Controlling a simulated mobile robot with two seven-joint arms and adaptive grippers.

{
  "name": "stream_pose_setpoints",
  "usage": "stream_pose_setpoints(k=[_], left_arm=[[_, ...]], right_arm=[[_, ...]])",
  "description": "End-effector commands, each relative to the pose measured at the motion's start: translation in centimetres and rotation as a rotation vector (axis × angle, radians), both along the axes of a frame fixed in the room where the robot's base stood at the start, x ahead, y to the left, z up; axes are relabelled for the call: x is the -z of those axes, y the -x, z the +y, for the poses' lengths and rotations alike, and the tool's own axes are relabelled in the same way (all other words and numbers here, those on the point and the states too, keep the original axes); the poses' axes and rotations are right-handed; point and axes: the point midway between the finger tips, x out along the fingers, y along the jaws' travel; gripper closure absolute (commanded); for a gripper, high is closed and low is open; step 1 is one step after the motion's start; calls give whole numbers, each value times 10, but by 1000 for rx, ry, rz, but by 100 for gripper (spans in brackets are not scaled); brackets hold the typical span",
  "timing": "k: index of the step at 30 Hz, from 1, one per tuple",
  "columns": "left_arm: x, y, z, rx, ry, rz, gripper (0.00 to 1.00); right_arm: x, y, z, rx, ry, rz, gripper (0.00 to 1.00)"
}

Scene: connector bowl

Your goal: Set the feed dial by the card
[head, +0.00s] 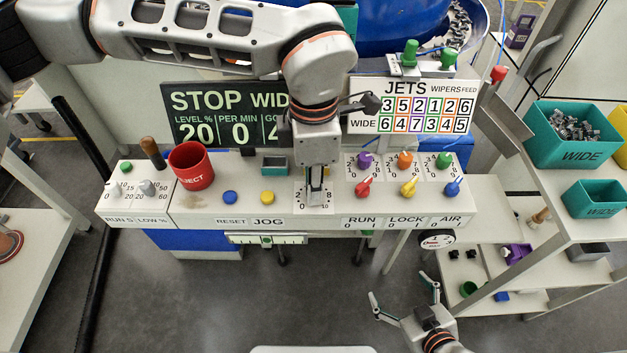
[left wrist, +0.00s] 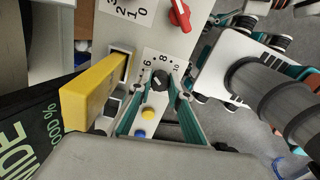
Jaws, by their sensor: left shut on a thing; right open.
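A black dial (left wrist: 160,80) on a white plate shows in the left wrist view, with scale numbers 6, 8 and 10 beside it. My left gripper (head: 316,198) points down over this dial's plate and is shut on the dial, a teal finger on each side. The gripper mostly hides the dial in the head view, and its setting cannot be read. The card (head: 412,104) stands behind the console, headed JETS, WIPERS and FEED. Its upper row ends in 6, its WIDE row in 5. My right gripper (head: 402,288) is open and empty in front of the console.
A dark screen (head: 222,112) reads STOP and WID, partly behind my left arm. A red REJECT cup (head: 191,166) stands left, several coloured knobs (head: 408,187) right. A yellow block (left wrist: 92,97) is beside the dial. Teal bins (head: 572,136) sit on the right shelf.

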Motion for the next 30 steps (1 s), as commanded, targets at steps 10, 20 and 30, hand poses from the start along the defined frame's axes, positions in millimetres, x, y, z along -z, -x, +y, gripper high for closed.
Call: stream_pose_setpoints(k=[10, 20, 30], left_arm=[[-2, 0, 0, -321, 0, -2, 100], [-2, -1, 0, -550, 1, -2, 100], [-2, -1, 0, -655, 1, -2, 100]], right_arm=[[-6, 4, 3, 1, -9, 4, 14], [-9, 2, 3, 2, -12, 1, 14], [-11, -2, 3, 3, -13, -6, 14]])
